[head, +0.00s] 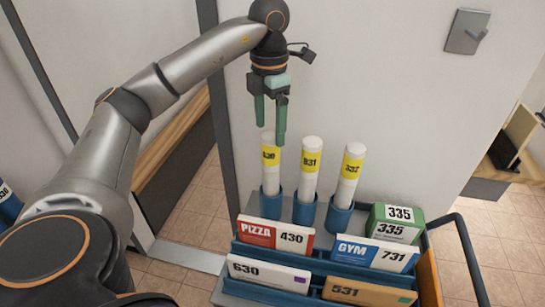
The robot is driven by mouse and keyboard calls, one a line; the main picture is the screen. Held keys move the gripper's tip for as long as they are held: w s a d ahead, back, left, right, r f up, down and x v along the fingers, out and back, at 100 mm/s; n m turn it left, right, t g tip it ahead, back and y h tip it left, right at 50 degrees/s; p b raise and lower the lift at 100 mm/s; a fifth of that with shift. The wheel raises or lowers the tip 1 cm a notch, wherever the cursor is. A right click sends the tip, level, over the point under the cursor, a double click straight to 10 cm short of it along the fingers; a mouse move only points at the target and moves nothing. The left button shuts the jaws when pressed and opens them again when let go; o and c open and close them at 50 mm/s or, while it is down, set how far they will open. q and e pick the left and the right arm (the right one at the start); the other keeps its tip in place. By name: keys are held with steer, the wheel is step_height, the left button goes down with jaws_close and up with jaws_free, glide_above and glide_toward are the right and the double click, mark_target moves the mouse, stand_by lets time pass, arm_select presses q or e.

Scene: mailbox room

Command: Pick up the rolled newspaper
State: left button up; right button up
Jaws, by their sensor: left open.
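Three white rolled newspapers with yellow number bands stand upright in blue cups on a cart. The left roll (270,170) has a band that seems to read 630, partly hard to read. The middle roll (309,172) seems to read 931. The right roll (349,176) leans slightly and its number is unclear. My left gripper (271,125) points down with its green fingers apart and empty. Its fingertips are at the top of the left roll in the picture, and one finger overlaps its right edge. I cannot tell whether they touch. My right gripper is not in view.
The blue cart tray (320,268) holds a PIZZA 430 card (275,235), a GYM 731 card (375,253), envelopes marked 630 (268,272) and 531 (368,292), and a green 335 box (396,222). A dark cart handle (470,255) curves at right. A pale wall stands behind.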

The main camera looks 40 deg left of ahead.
mark_target(270, 153)
arm_select(q)
step_height(270, 153, down, 8)
jaws_close()
stand_by(1.1)
